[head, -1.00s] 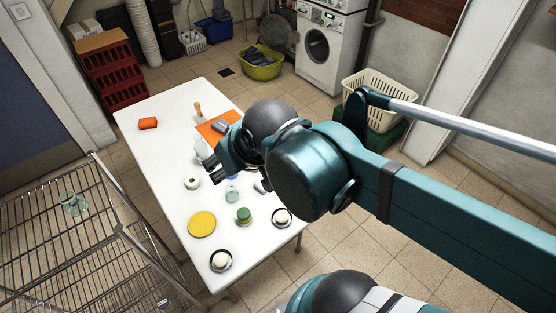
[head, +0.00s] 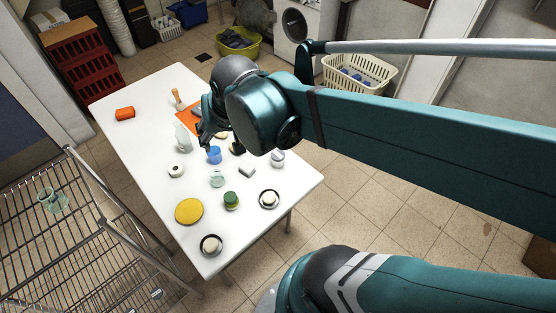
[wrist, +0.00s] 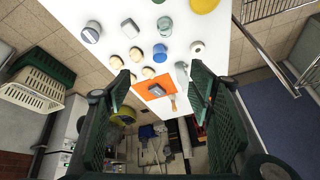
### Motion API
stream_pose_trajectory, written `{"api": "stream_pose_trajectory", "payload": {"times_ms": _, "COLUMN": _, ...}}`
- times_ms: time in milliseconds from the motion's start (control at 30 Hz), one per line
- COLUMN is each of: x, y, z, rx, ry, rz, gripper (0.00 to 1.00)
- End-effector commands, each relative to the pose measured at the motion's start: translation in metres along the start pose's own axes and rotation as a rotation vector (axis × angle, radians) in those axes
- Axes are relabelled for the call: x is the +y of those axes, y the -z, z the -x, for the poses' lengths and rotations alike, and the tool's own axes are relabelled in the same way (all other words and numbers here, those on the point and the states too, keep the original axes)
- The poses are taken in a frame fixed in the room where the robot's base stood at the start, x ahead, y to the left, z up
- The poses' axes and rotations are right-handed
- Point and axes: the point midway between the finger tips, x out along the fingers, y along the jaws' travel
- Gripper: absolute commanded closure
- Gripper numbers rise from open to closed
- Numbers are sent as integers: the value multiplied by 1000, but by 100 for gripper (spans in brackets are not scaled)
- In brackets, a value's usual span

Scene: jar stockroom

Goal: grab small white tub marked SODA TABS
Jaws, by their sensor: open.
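A small white tub with a greyish lid (head: 278,157) stands near the right edge of the white table (head: 150,200). It also shows at the upper left of the wrist view (wrist: 91,32). Its print is too small to read, so I cannot confirm SODA TABS. My gripper (head: 204,138) is over the table, to the left of this tub and apart from it. In the wrist view, its two fingers (wrist: 158,78) are spread wide with nothing held between them.
Nearby stand a blue cup (head: 214,156), a pale block (head: 247,171), a glass jar (head: 217,179), a green-lidded jar (head: 231,200) and a white roll (head: 176,171). Several round beige things (wrist: 136,54) lie close together. A wire rack (head: 80,240) flanks the table's left side.

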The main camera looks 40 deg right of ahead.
Motion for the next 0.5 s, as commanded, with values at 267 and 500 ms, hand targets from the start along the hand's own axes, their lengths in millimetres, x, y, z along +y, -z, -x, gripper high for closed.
{"api": "stream_pose_trajectory", "payload": {"times_ms": 267, "x": 26, "y": 15, "z": -35, "rx": -51, "ry": -60, "rz": -196, "gripper": 47}}
{"api": "stream_pose_trajectory", "payload": {"times_ms": 500, "x": 51, "y": 24, "z": -65, "rx": -91, "ry": -115, "rz": -363, "gripper": 47}}
